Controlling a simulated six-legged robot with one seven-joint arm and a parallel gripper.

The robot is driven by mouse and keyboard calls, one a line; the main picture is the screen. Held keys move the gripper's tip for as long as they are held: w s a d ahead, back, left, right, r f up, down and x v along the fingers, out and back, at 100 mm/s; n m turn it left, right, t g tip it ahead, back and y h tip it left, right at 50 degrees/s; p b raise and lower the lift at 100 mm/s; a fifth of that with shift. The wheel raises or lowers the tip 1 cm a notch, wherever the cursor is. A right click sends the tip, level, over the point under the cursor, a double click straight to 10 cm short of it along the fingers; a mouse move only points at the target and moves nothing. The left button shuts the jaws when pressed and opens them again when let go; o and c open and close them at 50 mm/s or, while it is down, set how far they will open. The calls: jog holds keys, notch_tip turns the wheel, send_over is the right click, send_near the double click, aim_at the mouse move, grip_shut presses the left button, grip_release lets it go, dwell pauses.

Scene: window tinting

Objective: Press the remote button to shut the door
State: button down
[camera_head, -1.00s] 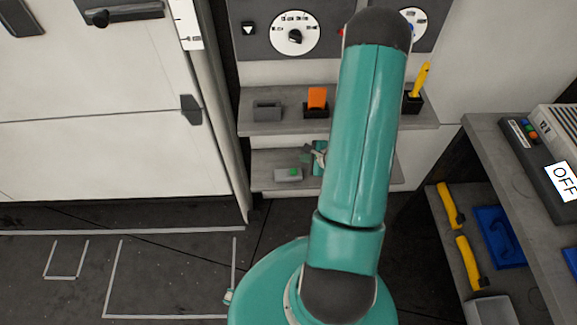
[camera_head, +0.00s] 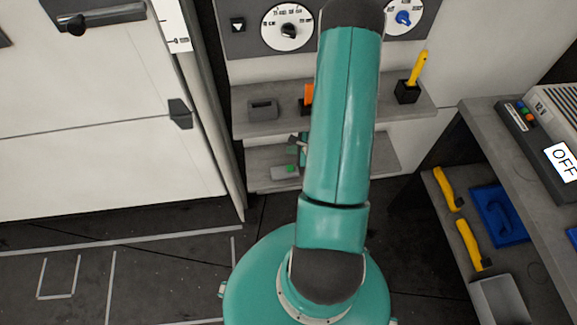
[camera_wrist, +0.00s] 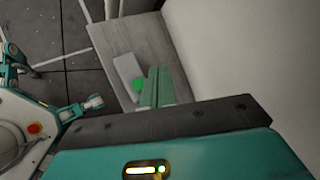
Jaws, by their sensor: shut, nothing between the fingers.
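The remote (camera_head: 285,172) is a small grey box with a green button (camera_head: 291,169), on the lower grey shelf. The wrist view shows the remote (camera_wrist: 127,68) and its green button (camera_wrist: 139,85) just left of my fingers. My gripper (camera_wrist: 159,72) is shut and empty, its fingertips close beside the button; whether they touch it I cannot tell. In the head view my gripper (camera_head: 301,145) is mostly hidden behind my arm, just above and right of the remote. A large white door panel (camera_head: 90,165) with a dark handle fills the left.
The upper shelf (camera_head: 345,112) holds a grey holder (camera_head: 263,108), an orange item (camera_head: 308,97) and a yellow-handled tool (camera_head: 418,68). Dials sit on the wall panel above. A bench (camera_head: 510,180) with a device marked OFF stands right. A pale wall (camera_wrist: 240,50) borders the lower shelf.

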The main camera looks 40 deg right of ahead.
aim_at(293, 169)
jog(key=shift+w+d+r, duration=0.1)
jog(key=shift+d, duration=0.1)
jog(key=shift+a+f, duration=0.1)
jog(key=shift+f, duration=4.35)
jog(key=shift+f, duration=0.45)
